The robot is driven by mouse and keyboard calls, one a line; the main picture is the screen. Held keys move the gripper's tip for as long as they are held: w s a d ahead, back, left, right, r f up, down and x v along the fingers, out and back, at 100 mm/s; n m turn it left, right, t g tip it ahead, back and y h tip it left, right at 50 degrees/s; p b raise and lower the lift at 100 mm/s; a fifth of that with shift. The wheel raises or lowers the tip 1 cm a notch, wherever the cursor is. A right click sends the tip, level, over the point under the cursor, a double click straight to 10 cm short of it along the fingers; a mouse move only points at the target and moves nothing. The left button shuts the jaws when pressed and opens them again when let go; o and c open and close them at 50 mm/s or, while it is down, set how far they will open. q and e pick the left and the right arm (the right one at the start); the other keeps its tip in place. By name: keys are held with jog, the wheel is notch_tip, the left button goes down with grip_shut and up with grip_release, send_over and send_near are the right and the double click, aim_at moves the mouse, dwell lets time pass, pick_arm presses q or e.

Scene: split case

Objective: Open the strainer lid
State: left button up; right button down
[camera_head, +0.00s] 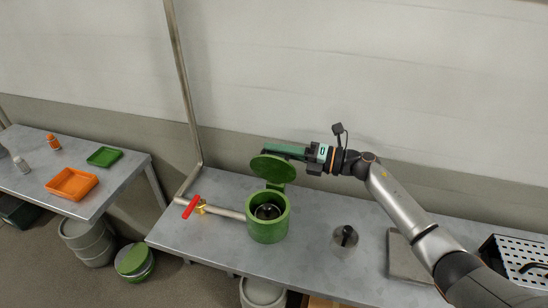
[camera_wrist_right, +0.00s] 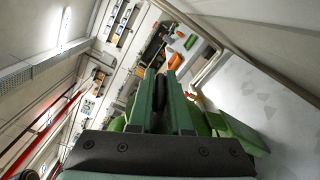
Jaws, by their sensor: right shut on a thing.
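The green strainer body (camera_head: 268,222) stands on the metal table, with a dark round interior showing at its open top. Its green lid (camera_head: 272,168) is raised and tilted above the body, joined at the back right by a green hinge piece. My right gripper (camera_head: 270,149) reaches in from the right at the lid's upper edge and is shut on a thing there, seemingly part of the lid. In the right wrist view, the gripper's fingers (camera_wrist_right: 166,88) are close together with a dark piece between them, and green lid parts show behind. My left gripper is not in view.
A pipe with a red valve handle (camera_head: 191,207) joins the strainer's left side. A grey disc with a black knob (camera_head: 345,241), a grey slab (camera_head: 407,262) and a perforated metal tray (camera_head: 518,262) lie to the right. A left table holds an orange tray (camera_head: 71,184).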

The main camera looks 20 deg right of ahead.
jog(key=shift+w+d+f+b, duration=0.15)
jog(key=shift+w+d+b, duration=0.3)
jog(key=shift+w, duration=0.2)
jog(key=shift+d, duration=0.1)
jog(key=shift+f, duration=0.1)
jog(key=c, duration=0.9)
grip_release()
jog(key=b+v, duration=0.2)
jog(key=v, duration=1)
jog(key=shift+s+d, duration=0.1)
jog(key=shift+s, duration=0.05)
